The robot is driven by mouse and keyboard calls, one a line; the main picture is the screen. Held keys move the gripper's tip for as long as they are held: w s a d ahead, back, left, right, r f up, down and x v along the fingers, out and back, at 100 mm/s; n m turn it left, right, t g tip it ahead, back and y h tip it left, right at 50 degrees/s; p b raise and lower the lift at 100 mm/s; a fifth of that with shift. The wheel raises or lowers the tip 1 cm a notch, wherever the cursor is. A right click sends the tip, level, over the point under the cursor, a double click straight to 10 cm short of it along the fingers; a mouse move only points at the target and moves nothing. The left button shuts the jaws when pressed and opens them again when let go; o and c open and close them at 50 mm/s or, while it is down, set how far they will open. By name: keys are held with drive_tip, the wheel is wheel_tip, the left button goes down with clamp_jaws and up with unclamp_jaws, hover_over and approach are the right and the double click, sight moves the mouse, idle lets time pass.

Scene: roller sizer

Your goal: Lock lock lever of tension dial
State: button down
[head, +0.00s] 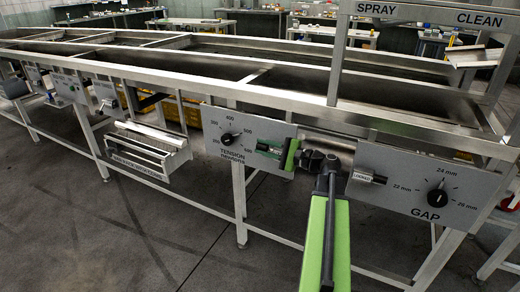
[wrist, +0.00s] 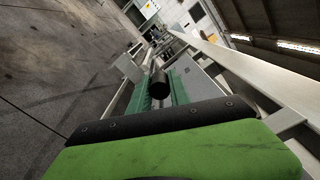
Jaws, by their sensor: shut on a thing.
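The tension dial (head: 230,138) is a black knob on a grey panel marked "TENSION newtons", with numbers around it. My gripper (head: 268,151) is at the right part of this panel, to the right of the dial. In the wrist view my gripper (wrist: 162,92) has its teal fingers on either side of a black cylindrical handle (wrist: 160,84), which appears to be the lock lever of the tension dial. The fingers are shut on it. In the head view the fingers hide most of the lever and any label beside it, so its position cannot be read.
To the right, the GAP panel (head: 418,195) carries a dial (head: 437,197) and its own lever (head: 368,177) above a "LOCKED" label. A metal rail (head: 290,106) runs above the panels. A slatted tray (head: 150,150) juts out at left. The floor (head: 120,225) in front is clear.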

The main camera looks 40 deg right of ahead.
drive_tip(key=c, duration=1.3)
unclamp_jaws()
drive_tip(key=shift+s+d, duration=0.1)
drive_tip(key=shift+d, duration=0.15)
drive_tip(key=shift+o, duration=0.5)
drive_tip(key=shift+a, duration=0.15)
drive_tip(key=v, duration=0.7)
drive_tip(key=shift+s, duration=0.15)
